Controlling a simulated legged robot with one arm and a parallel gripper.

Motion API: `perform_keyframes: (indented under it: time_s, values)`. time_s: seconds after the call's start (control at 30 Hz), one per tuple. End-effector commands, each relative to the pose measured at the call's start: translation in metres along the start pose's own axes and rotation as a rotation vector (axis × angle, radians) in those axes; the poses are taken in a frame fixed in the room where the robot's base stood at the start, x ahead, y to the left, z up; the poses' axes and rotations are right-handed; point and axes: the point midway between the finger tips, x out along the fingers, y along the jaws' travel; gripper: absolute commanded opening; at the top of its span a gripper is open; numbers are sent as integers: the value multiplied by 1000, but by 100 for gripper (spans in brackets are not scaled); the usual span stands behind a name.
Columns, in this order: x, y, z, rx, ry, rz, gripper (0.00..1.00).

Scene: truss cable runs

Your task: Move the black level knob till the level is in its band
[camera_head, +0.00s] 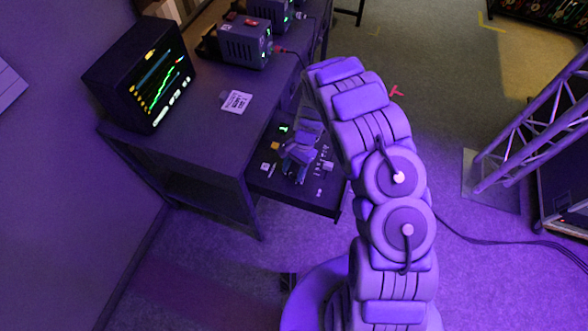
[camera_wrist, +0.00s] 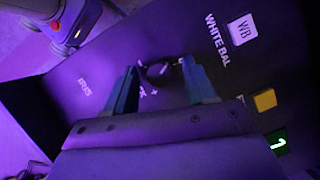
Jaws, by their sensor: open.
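The black knob (camera_wrist: 157,71) is a dark round shape on the dark control panel (camera_wrist: 60,105) in the wrist view, beside small white lettering and a plus mark. My gripper (camera_wrist: 158,66) is open, with one finger on each side of the knob. I cannot tell whether either finger touches it. In the head view my gripper (camera_head: 301,150) is low over the panel (camera_head: 264,180) and hides the knob. The monitor (camera_head: 152,77) on the desk shows a bright green trace with blue and orange marks. The level's band is too small to read.
A WB button (camera_wrist: 241,29), a yellow button (camera_wrist: 265,100) and a lit green display (camera_wrist: 278,142) share the panel. The desk (camera_head: 190,120) holds a white card (camera_head: 235,102) and a grey box (camera_head: 245,43). A metal truss (camera_head: 525,130) stands at right.

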Motion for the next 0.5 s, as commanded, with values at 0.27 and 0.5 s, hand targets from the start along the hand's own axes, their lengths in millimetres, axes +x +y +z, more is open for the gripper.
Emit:
perform_keyframes:
  time_s: [0.27,0.5]
  values:
    - [0,0,0,0,0,-1,50]
    - [0,0,0,0,1,-1,27]
